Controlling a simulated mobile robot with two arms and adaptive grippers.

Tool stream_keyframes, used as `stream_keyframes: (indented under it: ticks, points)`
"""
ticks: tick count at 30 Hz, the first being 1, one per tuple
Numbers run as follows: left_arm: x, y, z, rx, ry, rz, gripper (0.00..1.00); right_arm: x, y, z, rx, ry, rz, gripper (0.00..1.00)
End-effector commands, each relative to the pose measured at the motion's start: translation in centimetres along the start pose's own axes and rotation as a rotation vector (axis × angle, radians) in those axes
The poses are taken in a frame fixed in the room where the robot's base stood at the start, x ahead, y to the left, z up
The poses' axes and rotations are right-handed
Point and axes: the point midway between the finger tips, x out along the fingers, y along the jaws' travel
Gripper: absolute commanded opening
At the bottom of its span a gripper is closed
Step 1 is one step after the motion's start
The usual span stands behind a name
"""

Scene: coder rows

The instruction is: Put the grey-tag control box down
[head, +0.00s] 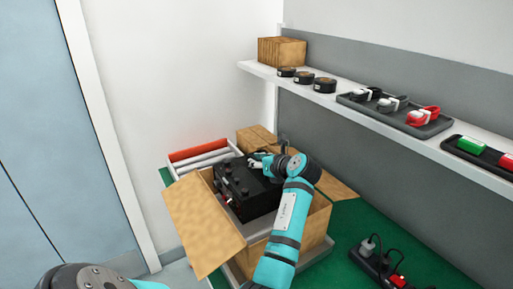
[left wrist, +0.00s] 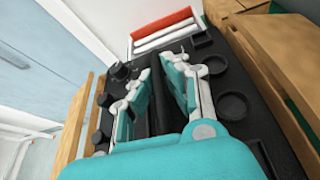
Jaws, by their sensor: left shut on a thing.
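The black control box (head: 238,181), with several round knobs on top, sits tilted within the open cardboard box (head: 314,228). My left gripper (head: 257,161) is shut on the control box, at its top. In the left wrist view, my left gripper's fingers (left wrist: 160,95) close on a dark bar in the middle of the control box's top (left wrist: 262,128), between knobs and round rings. I cannot make out a grey tag. The control box's underside is hidden, so I cannot tell whether it rests on the carton floor. My right gripper is out of view.
The carton's flap (head: 203,225) folds out at the left. Red and white rolls (head: 200,151) lie behind it. A shelf (head: 335,100) above holds black rolls, trays and a wooden block (head: 281,51). A black power strip (head: 375,262) lies on the green surface (head: 345,222) at right.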

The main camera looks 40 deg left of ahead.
Motion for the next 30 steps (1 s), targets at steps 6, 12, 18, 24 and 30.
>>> stream_keyframes:
  ticks: [6,12,18,24,30]
  points:
    - [1.1,-0.3,-2.0,-0.005,-0.014,0.0,0.0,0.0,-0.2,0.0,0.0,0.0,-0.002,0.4]
    - [1.4,-0.5,-2.8,-0.006,-0.015,-0.001,0.0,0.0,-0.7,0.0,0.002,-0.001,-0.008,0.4]
    - [2.2,-0.7,-4.6,-0.003,-0.012,0.001,0.0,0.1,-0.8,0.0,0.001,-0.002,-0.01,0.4]
    - [2.9,-0.9,-6.1,-0.005,-0.014,0.0,0.0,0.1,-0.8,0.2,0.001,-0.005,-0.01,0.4]
    - [2.9,-0.9,-6.2,-0.006,-0.014,-0.001,0.0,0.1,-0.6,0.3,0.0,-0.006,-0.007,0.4]
